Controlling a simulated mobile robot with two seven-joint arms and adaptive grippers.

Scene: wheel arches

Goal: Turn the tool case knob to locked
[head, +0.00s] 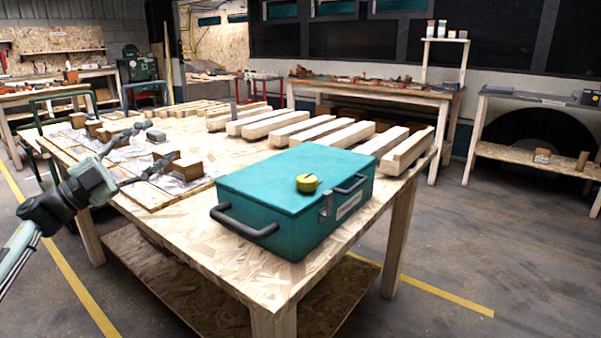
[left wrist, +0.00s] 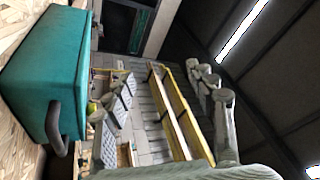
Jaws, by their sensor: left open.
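The teal tool case (head: 265,190) sits shut on the near end of the chipboard table, in the head view. Its round yellow-green knob (head: 306,183) is on top of the lid, towards the right front edge; I cannot read its setting. My left gripper (head: 160,143) is open and empty, left of the case and apart from it, with its fingers spread over the table's left side. The left wrist view shows the case (left wrist: 45,65) tilted at the left, with a dark handle (left wrist: 57,132). My right gripper is not in view.
Dark handles (head: 243,226) and a metal latch (head: 326,208) stick out from the case. Several wooden beams (head: 300,130) lie behind it. Wooden blocks on a pale sheet (head: 180,178) lie at the table's left. The table's near corner (head: 265,285) is bare.

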